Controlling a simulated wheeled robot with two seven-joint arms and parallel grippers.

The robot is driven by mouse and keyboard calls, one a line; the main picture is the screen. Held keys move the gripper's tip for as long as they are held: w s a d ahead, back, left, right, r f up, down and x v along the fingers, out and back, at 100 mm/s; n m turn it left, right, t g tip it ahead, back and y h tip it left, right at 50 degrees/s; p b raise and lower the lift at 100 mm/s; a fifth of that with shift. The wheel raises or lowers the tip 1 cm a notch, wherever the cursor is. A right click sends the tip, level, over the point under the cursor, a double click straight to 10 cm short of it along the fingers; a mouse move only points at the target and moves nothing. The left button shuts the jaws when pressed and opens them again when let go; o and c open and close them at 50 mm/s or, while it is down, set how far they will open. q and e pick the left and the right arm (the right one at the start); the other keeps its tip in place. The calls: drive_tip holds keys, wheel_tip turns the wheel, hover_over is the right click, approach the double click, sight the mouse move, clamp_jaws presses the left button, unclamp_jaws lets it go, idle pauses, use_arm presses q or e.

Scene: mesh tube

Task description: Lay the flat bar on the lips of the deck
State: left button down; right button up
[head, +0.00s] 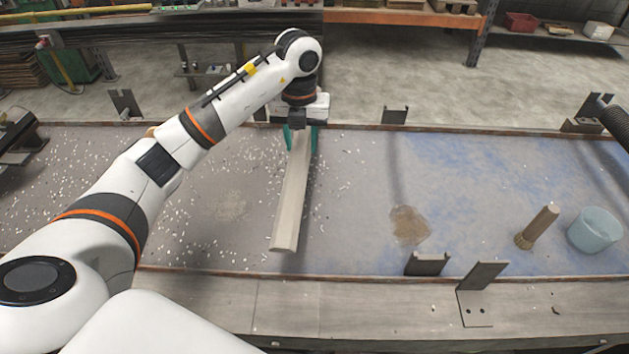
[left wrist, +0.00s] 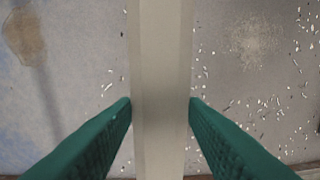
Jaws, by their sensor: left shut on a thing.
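The flat bar (head: 291,195) is a long, pale beige strip running from near the far lip toward the near side of the deck. My left gripper (head: 300,138) is shut on its far part, with teal fingers on either side. In the left wrist view the bar (left wrist: 161,50) passes straight between the fingertips. The deck (head: 350,220) is a grey and blue surface with a brown far lip (head: 350,127) and a brown near lip (head: 340,274). The bar's near end shows short of the near lip, and the bar seems raised. My right gripper is not in view.
White chips litter the left half. A brown patch (head: 409,225) marks the middle.

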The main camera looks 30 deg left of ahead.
sight(301, 157)
use_arm(q)
drive_tip(key=shift+f+n, duration=0.1)
drive_tip(key=shift+n, duration=0.2)
wheel_tip(301, 157, down, 5)
drive_tip(key=shift+p, duration=0.85)
drive_tip(key=shift+f+p, duration=0.55)
drive_tip(key=shift+f, duration=1.75)
drive_tip(key=shift+f, duration=0.2)
drive_tip(key=c, duration=0.9)
unclamp_jaws()
drive_tip(key=shift+o, duration=0.2)
